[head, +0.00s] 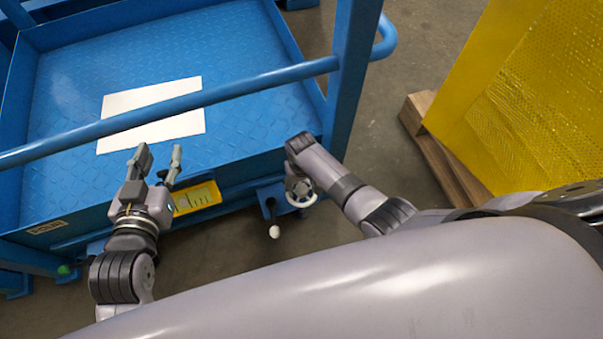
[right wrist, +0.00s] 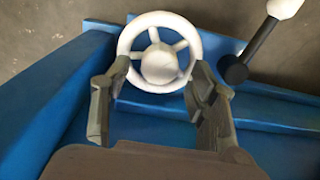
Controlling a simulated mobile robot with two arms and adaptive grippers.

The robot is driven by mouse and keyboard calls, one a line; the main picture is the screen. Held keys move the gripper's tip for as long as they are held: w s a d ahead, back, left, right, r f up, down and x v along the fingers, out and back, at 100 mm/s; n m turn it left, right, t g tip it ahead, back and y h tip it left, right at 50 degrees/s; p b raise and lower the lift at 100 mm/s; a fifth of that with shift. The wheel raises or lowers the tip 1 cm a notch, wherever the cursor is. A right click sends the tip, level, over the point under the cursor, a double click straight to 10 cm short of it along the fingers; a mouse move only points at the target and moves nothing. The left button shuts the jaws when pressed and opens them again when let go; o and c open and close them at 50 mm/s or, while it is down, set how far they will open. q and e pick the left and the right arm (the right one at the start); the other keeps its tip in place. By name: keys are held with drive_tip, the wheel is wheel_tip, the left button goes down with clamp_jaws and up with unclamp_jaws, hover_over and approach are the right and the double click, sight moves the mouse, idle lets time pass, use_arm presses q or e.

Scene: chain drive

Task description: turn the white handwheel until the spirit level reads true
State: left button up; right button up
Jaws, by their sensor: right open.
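The white handwheel (right wrist: 160,52) is a spoked ring with a round hub, mounted on the blue frame. In the right wrist view it lies just beyond and between the fingertips of my right gripper (right wrist: 160,78), which is open. In the head view the handwheel (head: 301,192) is partly hidden by my right arm. The spirit level (head: 196,197) is a yellow-framed unit on the platform's front edge. It is partly covered by my left gripper (head: 160,160), and its reading is too small to tell. My left gripper is open and empty over the blue platform edge.
A black lever with a white knob (head: 274,231) stands close beside the handwheel. A blue rail (head: 230,88) crosses above the blue platform (head: 215,128), where a white sheet (head: 180,128) lies. A yellow wrapped load (head: 520,110) on a wooden pallet (head: 440,155) is at right.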

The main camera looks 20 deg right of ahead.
sight(301, 188)
wheel_tip(301, 188, up, 10)
drive_tip(key=shift+r, duration=0.15)
idle(0.7)
